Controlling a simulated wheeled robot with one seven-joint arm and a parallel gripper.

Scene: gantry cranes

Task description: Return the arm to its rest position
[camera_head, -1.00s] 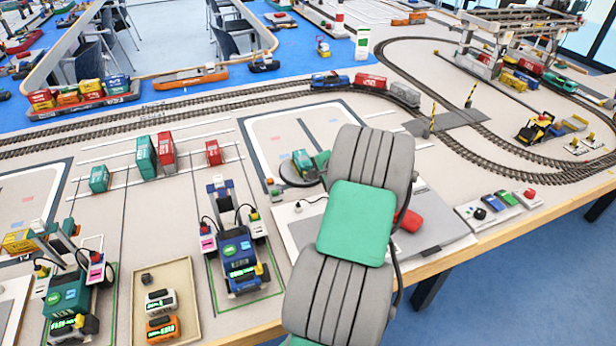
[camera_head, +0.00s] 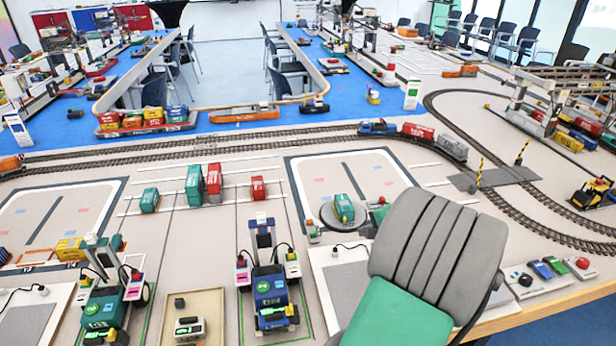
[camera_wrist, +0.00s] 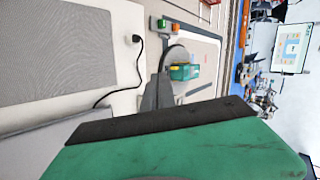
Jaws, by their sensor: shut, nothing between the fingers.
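My arm's grey ribbed links (camera_head: 437,250) and green joint cover rise from the bottom of the head view, right of centre, over the table's front part. They hide most of my gripper there. In the wrist view my gripper (camera_wrist: 157,92) shows as narrow grey fingers, shut and empty, beyond a black strip and my green wrist housing. Its fingers point toward a round grey turntable with a green toy vehicle (camera_wrist: 184,72) on it, and look apart from it. The green vehicle also shows in the head view (camera_head: 344,208), left of my arm.
A blue toy crane vehicle (camera_head: 270,293) and a beige tray (camera_head: 221,301) stand to the left. Curved rail track with wagons (camera_head: 450,147) runs behind. A cable and grey panel (camera_wrist: 60,55) lie near the gripper.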

